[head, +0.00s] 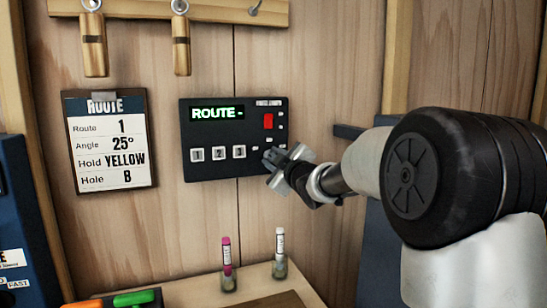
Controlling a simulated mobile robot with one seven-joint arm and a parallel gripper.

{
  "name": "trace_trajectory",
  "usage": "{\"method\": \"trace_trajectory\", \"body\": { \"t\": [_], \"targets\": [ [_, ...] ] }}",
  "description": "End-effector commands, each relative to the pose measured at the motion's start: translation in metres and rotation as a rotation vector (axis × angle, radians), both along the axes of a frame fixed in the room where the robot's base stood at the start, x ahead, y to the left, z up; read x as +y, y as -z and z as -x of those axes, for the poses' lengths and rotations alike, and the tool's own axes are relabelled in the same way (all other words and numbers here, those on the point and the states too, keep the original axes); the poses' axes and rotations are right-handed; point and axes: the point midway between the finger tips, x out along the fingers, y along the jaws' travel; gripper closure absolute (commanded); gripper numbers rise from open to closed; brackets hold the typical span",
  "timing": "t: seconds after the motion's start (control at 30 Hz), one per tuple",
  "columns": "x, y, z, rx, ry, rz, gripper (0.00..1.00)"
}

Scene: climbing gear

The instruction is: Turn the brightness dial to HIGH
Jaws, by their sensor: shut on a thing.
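A dark control panel (216,170) is fixed to the wooden wall. It has a green display (216,113) reading "ROUTE-", a red switch (268,121) and buttons marked 1, 2 and 3 (218,153). My gripper (273,160) is at the panel's lower right corner, shut on a small part there. That part is hidden by the fingers; it seems to be the brightness dial. Its pointer and any HIGH mark cannot be read. My arm reaches in from the right.
A ROUTE card (108,143) hangs left of the panel. Wooden pieces hang from a rail (215,10) above. Below, a ledge holds two small capped tubes, pink (227,256) and white (280,245), and orange and green items (133,298).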

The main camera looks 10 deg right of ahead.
Motion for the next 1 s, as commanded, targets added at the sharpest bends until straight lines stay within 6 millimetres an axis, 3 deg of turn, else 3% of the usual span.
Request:
{"method": "trace_trajectory", "body": {
  "t": [1.0],
  "targets": [
    [-0.004,-0.0061,-0.0011,0.184,-0.002,-0.943,0.96]
  ]
}}
